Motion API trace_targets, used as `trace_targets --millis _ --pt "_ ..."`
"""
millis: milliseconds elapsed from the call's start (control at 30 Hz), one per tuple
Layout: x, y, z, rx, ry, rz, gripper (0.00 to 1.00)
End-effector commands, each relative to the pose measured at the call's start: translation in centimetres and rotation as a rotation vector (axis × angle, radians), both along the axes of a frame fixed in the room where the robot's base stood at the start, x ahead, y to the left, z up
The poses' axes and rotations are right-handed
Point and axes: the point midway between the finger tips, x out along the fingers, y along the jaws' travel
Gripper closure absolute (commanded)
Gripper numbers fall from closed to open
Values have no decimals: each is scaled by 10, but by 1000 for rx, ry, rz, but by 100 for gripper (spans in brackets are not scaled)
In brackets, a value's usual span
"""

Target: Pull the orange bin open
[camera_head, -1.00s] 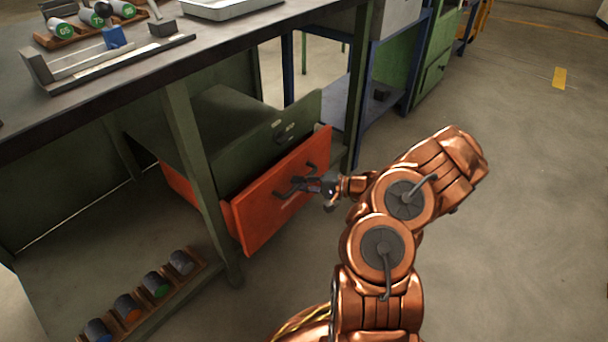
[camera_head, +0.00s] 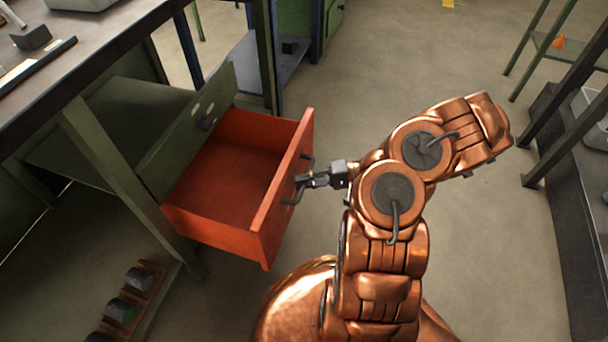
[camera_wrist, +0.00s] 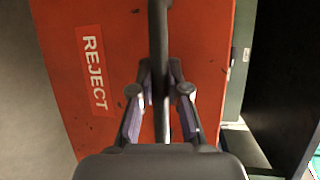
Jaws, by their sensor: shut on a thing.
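The orange bin (camera_head: 285,190) is a drawer below the workbench, pulled well out, with its empty inside showing in the head view. In the wrist view its orange front (camera_wrist: 75,60) fills much of the picture and bears a "REJECT" label (camera_wrist: 94,68). A dark bar handle (camera_wrist: 160,60) runs along the front. My gripper (camera_head: 298,182) is at the handle, and its two fingers close on either side of the bar. It also shows in the wrist view (camera_wrist: 160,98).
A green drawer (camera_head: 205,118) sits shut above the bin. A bench leg (camera_head: 125,185) stands left of the bin. A rack with several dark cylinders (camera_head: 130,305) is low at the left. Dark shelving (camera_head: 570,200) stands at the right. The floor between is clear.

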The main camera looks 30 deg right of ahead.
Motion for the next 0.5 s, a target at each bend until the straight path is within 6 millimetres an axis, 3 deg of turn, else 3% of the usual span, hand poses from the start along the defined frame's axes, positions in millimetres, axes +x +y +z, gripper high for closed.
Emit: trace_targets --millis 267,300,500 --pt "-1 -1 -1 -2 1 0 100" --pt "-1 -1 -1 -2 1 0 84" --pt "-1 -1 0 -1 0 -2 63"
